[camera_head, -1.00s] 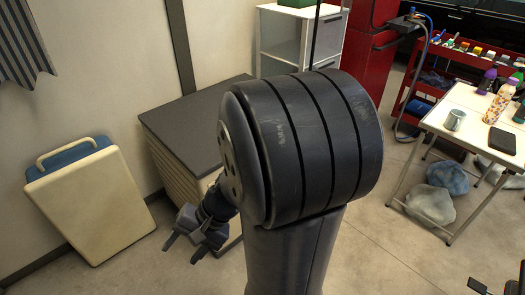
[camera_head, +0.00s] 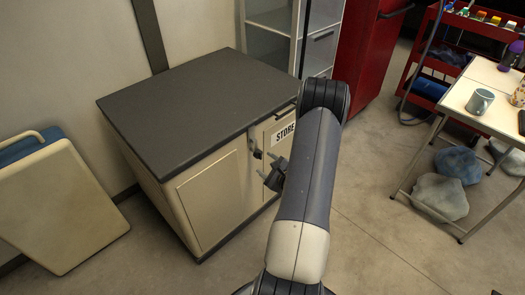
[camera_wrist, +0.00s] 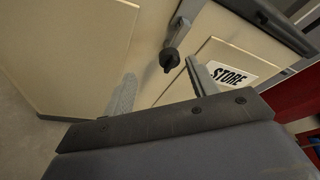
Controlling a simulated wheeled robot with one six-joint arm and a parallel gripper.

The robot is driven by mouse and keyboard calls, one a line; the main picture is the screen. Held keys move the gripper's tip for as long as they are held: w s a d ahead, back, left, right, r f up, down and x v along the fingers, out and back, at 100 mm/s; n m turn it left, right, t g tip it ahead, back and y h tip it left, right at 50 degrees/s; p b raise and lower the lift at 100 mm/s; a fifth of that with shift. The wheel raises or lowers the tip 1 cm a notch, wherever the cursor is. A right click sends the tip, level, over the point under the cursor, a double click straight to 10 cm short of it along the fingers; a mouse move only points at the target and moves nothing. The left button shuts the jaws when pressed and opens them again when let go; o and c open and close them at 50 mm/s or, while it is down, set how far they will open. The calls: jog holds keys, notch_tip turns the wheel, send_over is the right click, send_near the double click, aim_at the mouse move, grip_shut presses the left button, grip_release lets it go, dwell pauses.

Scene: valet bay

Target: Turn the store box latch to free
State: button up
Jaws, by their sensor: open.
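The store box (camera_head: 215,195) is a cream cabinet with a dark grey top and a STORE label (camera_head: 284,133) on its right door. The label also shows in the wrist view (camera_wrist: 232,76). The latch (camera_head: 256,151) sits at the seam between the two doors. In the wrist view the latch (camera_wrist: 170,58) is a dark knob beside a grey plate. My gripper (camera_head: 268,170) is open and empty, just in front of the doors and a little below the latch. In the wrist view, the knob lies ahead, between the directions of the two fingers; contact is not visible.
A cream panel with a handle (camera_head: 62,205) leans at the wall on the left. A red cabinet (camera_head: 362,55) and a white shelf unit (camera_head: 270,45) stand behind. A table with a mug (camera_head: 479,101) is at the right. Floor is clear in front.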

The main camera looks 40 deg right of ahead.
aim_at(259, 156)
jog(key=shift+m+h, duration=0.3)
jog(key=shift+h, duration=0.1)
jog(key=x, duration=0.3)
jog(key=d+x, duration=0.1)
jog(key=x, duration=0.3)
jog(key=f+x, duration=0.1)
jog(key=x, duration=0.3)
jog(key=shift+s+d+f+b, duration=0.1)
jog(key=shift+s+d+b, duration=0.2)
jog(key=shift+s, duration=0.05)
jog(key=shift+c, duration=0.4)
jog(key=c, duration=0.9)
